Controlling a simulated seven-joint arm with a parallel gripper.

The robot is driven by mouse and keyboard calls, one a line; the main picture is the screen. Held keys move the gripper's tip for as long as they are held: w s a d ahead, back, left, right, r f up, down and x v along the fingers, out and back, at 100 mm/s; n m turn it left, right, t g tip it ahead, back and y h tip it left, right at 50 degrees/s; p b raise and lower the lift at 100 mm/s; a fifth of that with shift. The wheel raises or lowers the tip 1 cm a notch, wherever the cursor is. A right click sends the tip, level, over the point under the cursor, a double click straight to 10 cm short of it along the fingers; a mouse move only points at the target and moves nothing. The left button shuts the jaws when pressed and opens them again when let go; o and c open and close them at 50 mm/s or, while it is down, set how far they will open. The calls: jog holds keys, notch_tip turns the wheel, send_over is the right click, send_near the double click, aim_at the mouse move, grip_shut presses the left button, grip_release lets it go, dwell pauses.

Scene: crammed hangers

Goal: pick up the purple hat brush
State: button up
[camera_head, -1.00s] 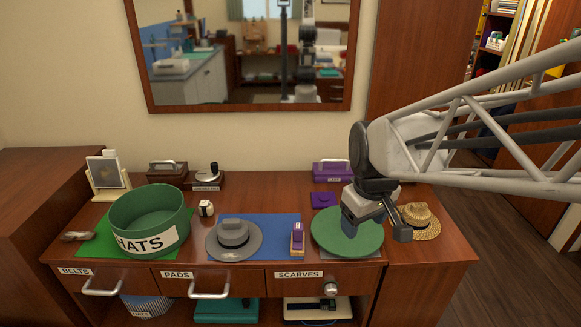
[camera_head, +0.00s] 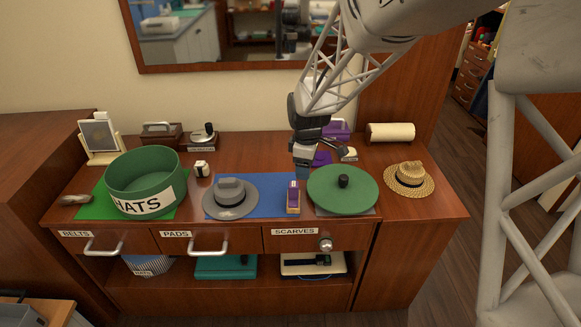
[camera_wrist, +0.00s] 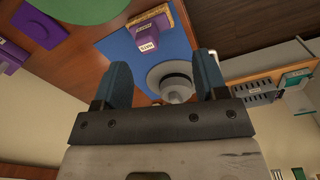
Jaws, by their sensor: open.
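The purple hat brush (camera_head: 293,196) stands upright on the right end of the blue mat (camera_head: 262,190), between the grey hat (camera_head: 230,198) and the green round lid (camera_head: 343,188). In the wrist view the brush (camera_wrist: 150,36) shows its purple body, white label and tan bristle edge, beyond my fingertips. My gripper (camera_head: 318,160) is open and empty, above the dresser and just behind the brush in the head view. Its two blue fingers (camera_wrist: 163,78) are spread wide in the wrist view and do not touch the brush.
The green HATS tub (camera_head: 146,182) stands at the left. A straw hat (camera_head: 409,180) lies right of the lid. A purple box (camera_head: 337,130) and purple block (camera_head: 321,158) sit behind my gripper. Bare wood (camera_head: 270,150) lies behind the blue mat.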

aim_at(294, 184)
jog(key=w+a+f+n, duration=0.1)
jog(key=f, duration=0.1)
jog(key=w+a+f, duration=0.1)
jog(key=w+f, duration=0.1)
jog(key=w+a+f+n, duration=0.1)
jog(key=f, duration=0.1)
jog(key=shift+w+n, duration=0.25)
jog(key=shift+n, duration=0.05)
jog(key=shift+f, duration=0.1)
jog(key=shift+f, duration=1.25)
jog(key=shift+f, duration=2.6)
jog(key=c, duration=1.1)
jog(key=shift+o, duration=0.2)
